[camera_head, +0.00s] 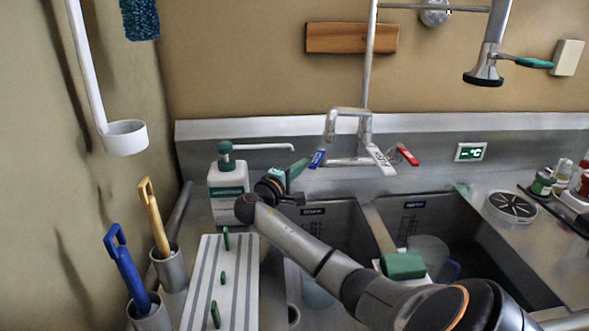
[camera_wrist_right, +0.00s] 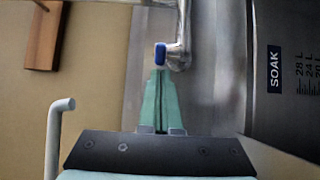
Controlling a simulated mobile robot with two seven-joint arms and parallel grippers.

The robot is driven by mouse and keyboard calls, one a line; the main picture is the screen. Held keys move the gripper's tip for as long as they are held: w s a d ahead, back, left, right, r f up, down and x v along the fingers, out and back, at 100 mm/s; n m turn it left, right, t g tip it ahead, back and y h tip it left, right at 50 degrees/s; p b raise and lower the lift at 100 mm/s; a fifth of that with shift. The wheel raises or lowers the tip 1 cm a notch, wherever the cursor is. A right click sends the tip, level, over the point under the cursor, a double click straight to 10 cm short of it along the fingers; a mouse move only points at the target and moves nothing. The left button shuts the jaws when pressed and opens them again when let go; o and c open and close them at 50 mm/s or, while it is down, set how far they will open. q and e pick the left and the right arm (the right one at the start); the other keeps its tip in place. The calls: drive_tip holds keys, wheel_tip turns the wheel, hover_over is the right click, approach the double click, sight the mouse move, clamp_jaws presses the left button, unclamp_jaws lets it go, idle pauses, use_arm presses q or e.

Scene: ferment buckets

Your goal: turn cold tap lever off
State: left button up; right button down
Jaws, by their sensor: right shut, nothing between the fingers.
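The cold tap lever (camera_head: 317,159) is the blue-tipped one on the left side of the metal tap (camera_head: 350,125). In the right wrist view its blue end (camera_wrist_right: 160,54) lies straight ahead of my fingertips. My right gripper (camera_head: 299,168) has green fingers, shut with nothing between them, just left of the lever. In the right wrist view the closed fingers (camera_wrist_right: 160,78) point at the blue end; I cannot tell whether they touch it. The red-tipped lever (camera_head: 407,154) is on the tap's right side. My left gripper is not in view.
A soap bottle (camera_head: 228,190) with a long spout stands left of my right gripper. The sink basins (camera_head: 345,225) lie below the tap, the left one marked SOAK in the right wrist view. A striped board (camera_head: 205,285) and brush holders (camera_head: 170,268) stand at left.

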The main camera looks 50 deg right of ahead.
drive_tip(key=shift+d, duration=0.1)
drive_tip(key=n+t+p, duration=0.1)
drive_tip(key=s+t, duration=0.1)
drive_tip(key=s+n+t+p, duration=0.1)
drive_tip(key=t, duration=0.1)
drive_tip(key=shift+s+d+r+n+y+p, duration=0.1)
drive_tip(key=shift+s+d+n+y+p, duration=0.05)
drive_tip(key=shift+d+n+y+p, duration=0.2)
drive_tip(key=shift+s+a+n+t+y+p, duration=0.1)
drive_tip(key=shift+s+n+t+y+p, duration=0.25)
drive_tip(key=shift+t, duration=0.35)
drive_tip(key=shift+s+d+p, duration=0.35)
drive_tip(key=shift+s+d, duration=0.05)
drive_tip(key=shift+s, duration=0.4)
